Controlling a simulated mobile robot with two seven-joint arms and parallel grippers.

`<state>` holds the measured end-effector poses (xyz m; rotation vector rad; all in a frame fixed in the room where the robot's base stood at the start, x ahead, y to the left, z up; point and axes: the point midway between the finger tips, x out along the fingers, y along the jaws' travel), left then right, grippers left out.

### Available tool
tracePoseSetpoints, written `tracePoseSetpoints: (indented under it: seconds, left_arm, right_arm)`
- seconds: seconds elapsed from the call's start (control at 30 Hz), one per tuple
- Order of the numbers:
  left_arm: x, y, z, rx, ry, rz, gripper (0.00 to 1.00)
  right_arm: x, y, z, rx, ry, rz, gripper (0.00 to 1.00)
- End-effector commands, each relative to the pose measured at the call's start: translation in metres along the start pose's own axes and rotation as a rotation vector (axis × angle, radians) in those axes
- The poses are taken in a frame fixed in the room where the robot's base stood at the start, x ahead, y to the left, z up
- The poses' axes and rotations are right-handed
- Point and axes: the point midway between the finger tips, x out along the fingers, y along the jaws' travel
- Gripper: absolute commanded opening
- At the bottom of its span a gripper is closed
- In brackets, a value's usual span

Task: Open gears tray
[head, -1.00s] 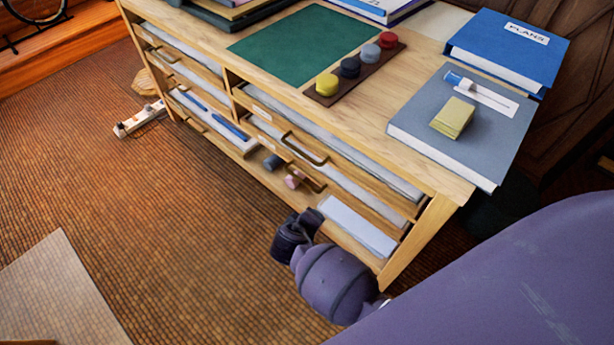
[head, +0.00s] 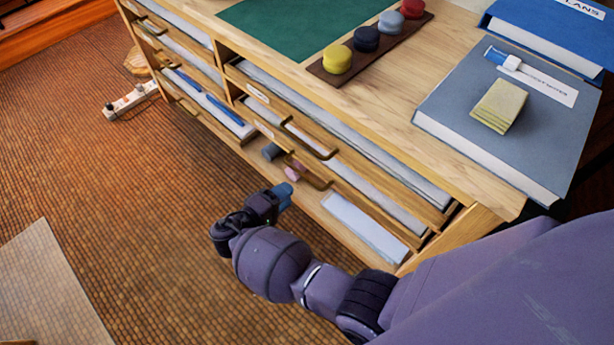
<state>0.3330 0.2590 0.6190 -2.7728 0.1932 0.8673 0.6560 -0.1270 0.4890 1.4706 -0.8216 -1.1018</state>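The wooden cabinet (head: 480,228) has two columns of shallow trays. In its right column, an upper tray has a brass handle (head: 308,143) and a white label (head: 258,94). A lower tray has another brass handle (head: 308,176), with small grey and pink cylinders near it. No label is readable, so I cannot tell which tray is the gears tray. The trays look closed. My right gripper (head: 284,194) is just below and in front of the lower handle, seemingly apart from it. Its finger opening is hard to make out. My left gripper is out of view.
On the cabinet top are a green mat (head: 300,35), a dark strip with coloured round knobs (head: 366,38), a grey binder (head: 450,115) with a yellow pad (head: 499,105), and a blue binder (head: 550,35). A power strip (head: 130,101) lies on the floor. Floor in front is clear.

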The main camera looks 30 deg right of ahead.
Motion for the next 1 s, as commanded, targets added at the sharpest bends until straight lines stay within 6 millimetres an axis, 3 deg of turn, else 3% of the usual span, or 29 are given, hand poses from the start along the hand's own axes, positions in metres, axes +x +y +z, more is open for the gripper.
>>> tracePoseSetpoints:
  seconds: [0.3, 0.5, 0.93, 1.0]
  left_arm:
    - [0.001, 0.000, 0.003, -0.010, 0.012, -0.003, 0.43]
    - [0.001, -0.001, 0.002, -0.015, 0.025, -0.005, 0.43]
    - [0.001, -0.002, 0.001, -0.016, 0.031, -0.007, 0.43]
    - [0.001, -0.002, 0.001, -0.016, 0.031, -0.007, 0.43]
  right_arm:
    - [0.056, -0.002, 0.002, -0.004, -0.002, 0.000, 0.36]
    - [0.078, -0.002, 0.001, -0.003, -0.001, -0.001, 0.36]
    - [0.087, -0.001, 0.001, -0.001, 0.000, -0.002, 0.36]
    - [0.087, -0.001, 0.001, -0.001, 0.000, -0.002, 0.29]
